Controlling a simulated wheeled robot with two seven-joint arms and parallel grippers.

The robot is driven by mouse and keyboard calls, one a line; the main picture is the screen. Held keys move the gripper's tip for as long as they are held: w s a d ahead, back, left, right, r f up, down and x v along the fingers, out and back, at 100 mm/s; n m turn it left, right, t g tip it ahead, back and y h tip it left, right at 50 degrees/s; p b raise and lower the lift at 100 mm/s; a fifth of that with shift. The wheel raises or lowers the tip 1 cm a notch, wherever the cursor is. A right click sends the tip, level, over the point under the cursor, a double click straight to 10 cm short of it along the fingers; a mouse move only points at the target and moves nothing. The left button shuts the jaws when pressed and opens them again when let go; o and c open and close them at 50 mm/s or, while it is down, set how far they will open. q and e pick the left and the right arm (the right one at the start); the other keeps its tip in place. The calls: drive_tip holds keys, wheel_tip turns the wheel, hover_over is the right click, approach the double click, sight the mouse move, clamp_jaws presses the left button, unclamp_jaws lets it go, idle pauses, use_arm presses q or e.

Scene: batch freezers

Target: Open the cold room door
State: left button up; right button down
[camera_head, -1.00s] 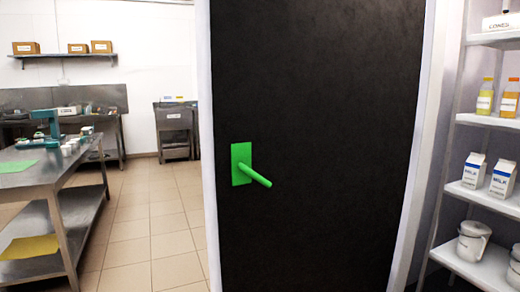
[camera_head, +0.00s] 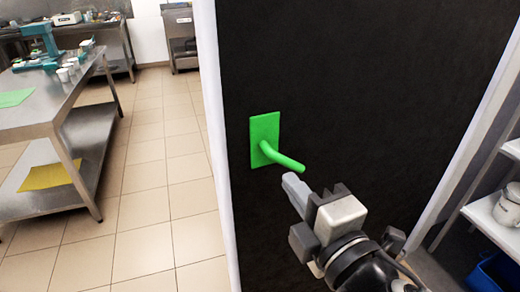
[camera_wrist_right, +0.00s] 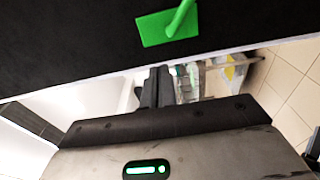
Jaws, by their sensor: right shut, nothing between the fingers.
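The cold room door (camera_head: 350,90) is a dark panel with pale edges, filling the middle of the head view. Its green handle (camera_head: 284,157) has a lever on a green plate near the door's left edge; the lever points right and slightly down. My right gripper (camera_head: 294,187) is shut and empty, just below and right of the lever, apart from it as far as I can tell. In the right wrist view the shut fingers (camera_wrist_right: 158,86) are below the green plate (camera_wrist_right: 153,29), with the door above. My left gripper is not in view.
A steel table (camera_head: 50,122) with cups stands at the left. Tiled floor (camera_head: 150,180) lies clear between it and the door. A white shelf (camera_head: 490,215) with a white tub is at the right, above a blue crate (camera_head: 495,272).

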drive_tip(key=p, duration=0.2)
approach(252, 134)
drive_tip(key=x, duration=0.4)
drive_tip(key=shift+w+a+r, duration=0.15)
drive_tip(key=shift+w, duration=0.1)
drive_tip(key=shift+w+a, duration=0.15)
drive_tip(key=shift+w, duration=0.15)
drive_tip(key=shift+w+a, duration=0.15)
drive_tip(key=shift+w, duration=0.15)
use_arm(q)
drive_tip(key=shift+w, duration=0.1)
use_arm(e)
drive_tip(key=shift+w, duration=0.1)
